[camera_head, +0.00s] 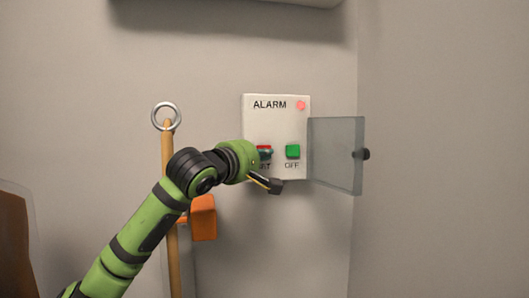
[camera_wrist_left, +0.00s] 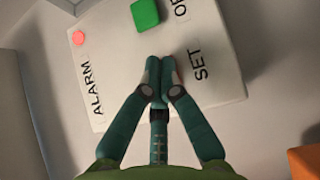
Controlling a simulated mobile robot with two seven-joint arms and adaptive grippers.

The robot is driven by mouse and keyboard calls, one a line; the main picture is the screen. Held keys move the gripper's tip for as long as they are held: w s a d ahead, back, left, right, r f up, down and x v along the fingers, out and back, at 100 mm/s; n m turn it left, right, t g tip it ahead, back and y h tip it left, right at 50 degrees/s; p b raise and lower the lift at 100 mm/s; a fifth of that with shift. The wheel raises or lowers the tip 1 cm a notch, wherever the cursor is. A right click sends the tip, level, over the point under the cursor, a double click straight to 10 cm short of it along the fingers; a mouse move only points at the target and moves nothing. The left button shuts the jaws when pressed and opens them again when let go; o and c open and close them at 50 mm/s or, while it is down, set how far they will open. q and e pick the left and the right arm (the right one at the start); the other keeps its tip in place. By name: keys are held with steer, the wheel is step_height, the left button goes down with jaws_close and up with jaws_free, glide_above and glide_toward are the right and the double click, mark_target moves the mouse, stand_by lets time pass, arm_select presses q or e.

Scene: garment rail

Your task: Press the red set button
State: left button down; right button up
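The white alarm panel (camera_head: 275,122) hangs on the wall and also fills much of the left wrist view (camera_wrist_left: 118,52). The red set button (camera_head: 263,147) shows only in part in the head view, behind my left gripper (camera_head: 264,153). In the left wrist view my left gripper (camera_wrist_left: 160,62) has its fingertips together with nothing seen between them. They are over the panel beside the word SET and hide the red button there. I cannot tell whether they touch it. My right gripper is in neither view.
A green button (camera_head: 293,151) sits right of the set button. A red lamp (camera_head: 301,105) glows at the panel's top right. A clear cover (camera_head: 335,150) stands open to the right. A wooden pole (camera_head: 168,150) with a ring and an orange object (camera_head: 203,218) are left and below.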

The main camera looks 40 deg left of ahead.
arm_select(q)
steer(key=shift+s+d+b, duration=0.35)
steer(key=shift+s+d, duration=0.15)
steer(key=shift+d, duration=0.05)
steer(key=s+d+b, duration=0.1)
steer(key=s+d, duration=0.2)
steer(key=shift+s+d, duration=0.15)
steer(key=shift+d, duration=0.25)
stand_by(0.3)
steer(key=shift+f, duration=0.1)
stand_by(0.6)
